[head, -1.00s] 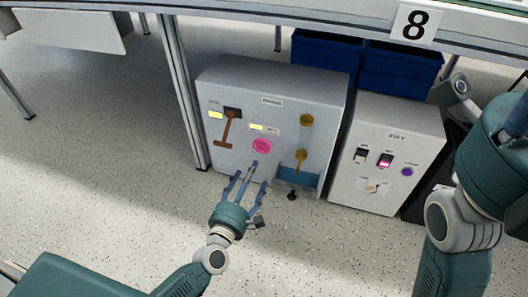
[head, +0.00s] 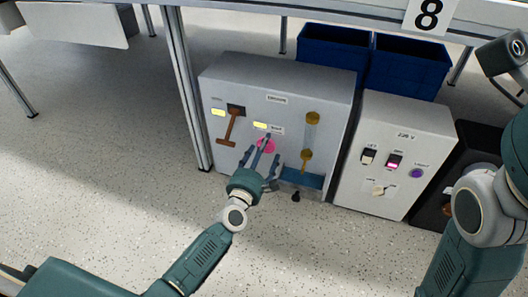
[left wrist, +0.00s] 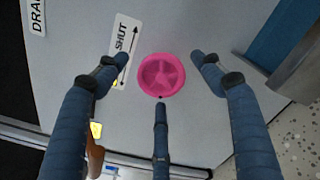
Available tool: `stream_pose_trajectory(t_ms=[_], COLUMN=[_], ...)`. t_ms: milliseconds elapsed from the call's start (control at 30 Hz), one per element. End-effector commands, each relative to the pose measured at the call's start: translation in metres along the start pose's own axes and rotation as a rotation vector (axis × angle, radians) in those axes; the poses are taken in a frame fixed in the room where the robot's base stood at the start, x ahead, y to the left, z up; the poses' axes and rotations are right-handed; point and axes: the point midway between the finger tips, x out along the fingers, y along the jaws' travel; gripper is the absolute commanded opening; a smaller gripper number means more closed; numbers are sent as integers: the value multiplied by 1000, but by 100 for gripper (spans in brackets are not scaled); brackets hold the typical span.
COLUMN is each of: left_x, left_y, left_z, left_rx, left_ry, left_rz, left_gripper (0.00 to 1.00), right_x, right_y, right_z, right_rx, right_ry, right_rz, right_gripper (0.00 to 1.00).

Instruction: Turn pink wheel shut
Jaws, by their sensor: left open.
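The pink wheel (head: 266,146) is on the front of a grey cabinet (head: 330,95), partly hidden by my fingers in the head view. In the left wrist view the pink wheel (left wrist: 161,75) is round with spokes, near the middle. Beside it is a white label (left wrist: 125,50) reading SHUT with a double arrow. My left gripper (head: 262,155) is open in front of the wheel; in the left wrist view its fingers (left wrist: 162,80) are spread around the wheel, apart from it. My right arm shows at the right edge, but its fingers are not clearly visible.
Left of the wheel is a brown lever (head: 230,128); right of it is a yellow-ended vertical part (head: 309,142). A second grey box (head: 395,150) with switches and a purple button stands to the right. Blue bins (head: 408,65) are behind. A metal table leg (head: 186,90) stands at the left.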

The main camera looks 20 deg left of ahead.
Motion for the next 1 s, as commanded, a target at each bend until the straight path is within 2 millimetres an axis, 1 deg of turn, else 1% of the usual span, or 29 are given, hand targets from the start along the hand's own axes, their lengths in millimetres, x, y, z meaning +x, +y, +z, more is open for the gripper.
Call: stream_pose_trajectory(t_ms=[133,167,200,367,767,1000], left_x=[0,0,0,0,0,1], left_y=[0,0,0,0,0,-1], left_z=[0,0,0,1,4,7], left_rx=[0,0,0,0,28,153], left_ry=[0,0,0,-1,-6,-8], left_rz=[0,0,0,0,0,0], left_gripper=[68,64,56,24,23,23], right_x=[0,0,0,0,2,3], right_y=[0,0,0,0,0,2], right_z=[0,0,0,0,0,2], right_rx=[0,0,0,0,1,2], right_ry=[0,0,0,0,0,-5], right_rz=[0,0,0,0,1,5], right_gripper=[41,41,41,41,41,41])
